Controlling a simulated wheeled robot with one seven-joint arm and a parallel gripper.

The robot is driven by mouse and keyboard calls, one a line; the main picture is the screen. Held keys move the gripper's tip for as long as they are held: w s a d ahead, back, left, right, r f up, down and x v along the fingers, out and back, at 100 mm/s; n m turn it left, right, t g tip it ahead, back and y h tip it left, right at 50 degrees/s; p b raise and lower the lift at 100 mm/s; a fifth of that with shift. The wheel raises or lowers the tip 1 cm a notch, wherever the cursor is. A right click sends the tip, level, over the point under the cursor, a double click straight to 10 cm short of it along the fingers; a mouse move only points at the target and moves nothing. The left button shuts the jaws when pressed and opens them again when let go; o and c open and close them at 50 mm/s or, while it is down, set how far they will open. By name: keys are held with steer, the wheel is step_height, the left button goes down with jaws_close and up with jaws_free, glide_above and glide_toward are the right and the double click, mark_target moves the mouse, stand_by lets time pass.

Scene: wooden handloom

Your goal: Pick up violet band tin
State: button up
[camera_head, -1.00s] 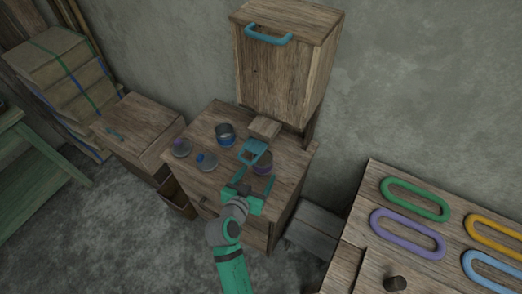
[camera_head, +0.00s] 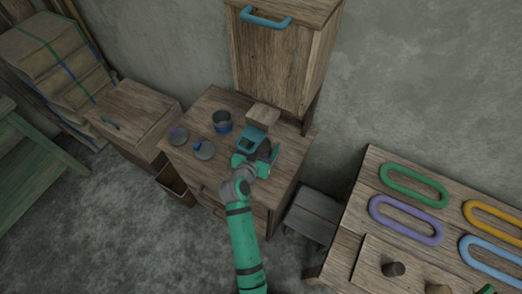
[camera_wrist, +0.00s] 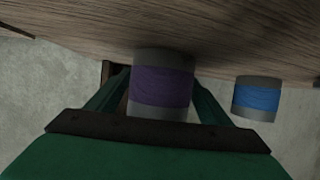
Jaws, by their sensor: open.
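The violet band tin (camera_wrist: 160,88) is a grey cylinder with a wide violet band. In the wrist view it stands between the two spread green fingers of my gripper (camera_wrist: 161,100). I cannot tell whether the fingers touch it. In the head view my gripper (camera_head: 258,155) is over the right part of the wooden cabinet top (camera_head: 235,108) and mostly hides the violet tin. The gripper is open.
A blue band tin (camera_head: 222,122) stands left of my gripper, also in the wrist view (camera_wrist: 257,98). Two lids, violet-knobbed (camera_head: 178,136) and blue-knobbed (camera_head: 204,150), lie at left. A teal scoop-like thing (camera_head: 250,139) and wooden block (camera_head: 263,116) are close behind.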

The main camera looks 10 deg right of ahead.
steer(key=shift+x, duration=1.1)
steer(key=c, duration=1.2)
steer(key=shift+r, duration=0.1)
